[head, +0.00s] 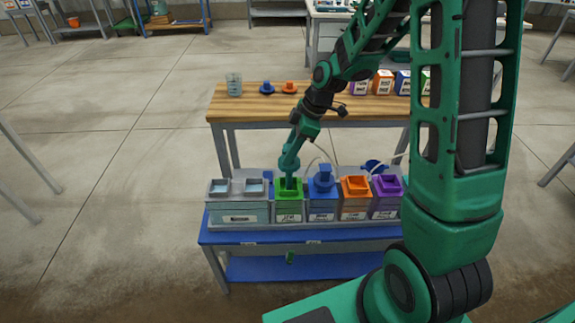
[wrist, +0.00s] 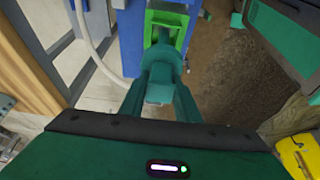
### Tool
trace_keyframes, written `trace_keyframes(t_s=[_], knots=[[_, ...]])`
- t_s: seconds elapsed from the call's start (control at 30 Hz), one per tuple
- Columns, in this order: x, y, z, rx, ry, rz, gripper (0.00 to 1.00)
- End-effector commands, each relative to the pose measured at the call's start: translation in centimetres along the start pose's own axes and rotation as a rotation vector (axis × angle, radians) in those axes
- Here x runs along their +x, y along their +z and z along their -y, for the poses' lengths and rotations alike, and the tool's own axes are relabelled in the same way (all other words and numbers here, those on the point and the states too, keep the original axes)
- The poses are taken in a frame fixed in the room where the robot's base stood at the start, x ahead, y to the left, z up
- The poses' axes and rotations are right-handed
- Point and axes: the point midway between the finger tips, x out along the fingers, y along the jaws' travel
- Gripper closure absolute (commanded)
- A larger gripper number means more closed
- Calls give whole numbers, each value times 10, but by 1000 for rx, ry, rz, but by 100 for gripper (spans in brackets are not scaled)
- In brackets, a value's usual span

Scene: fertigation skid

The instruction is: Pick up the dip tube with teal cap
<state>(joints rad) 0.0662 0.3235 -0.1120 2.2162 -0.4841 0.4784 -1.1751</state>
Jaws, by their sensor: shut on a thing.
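My gripper (head: 289,172) reaches down to the tank with the green rim (head: 276,189) on the blue skid. In the wrist view my gripper (wrist: 160,100) is shut on a teal piece, the cap of the dip tube (wrist: 159,94), between its fingers. The green rim (wrist: 166,22) shows just beyond the fingertips. In the head view the cap is hard to tell from my green fingers.
Beside it stand tanks with blue (head: 322,205), orange (head: 355,206) and purple rims (head: 387,206), and a grey double tank (head: 238,211) on the left. A blue piece sits in the blue tank. The wooden bench (head: 250,108) behind holds a beaker (head: 234,85) and coloured parts.

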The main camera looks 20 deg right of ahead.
Motion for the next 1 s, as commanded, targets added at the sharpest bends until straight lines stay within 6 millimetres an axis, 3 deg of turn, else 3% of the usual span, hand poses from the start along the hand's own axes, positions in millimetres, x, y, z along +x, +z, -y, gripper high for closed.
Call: trace_keyframes(t_s=[0.2,0.5,0.73,1.0], knots=[[-40,-18,0,-3,2,-1,100],[-78,-34,0,-3,0,-1,100],[-92,-40,0,-3,2,0,100],[-94,-40,1,-4,1,0,100]])
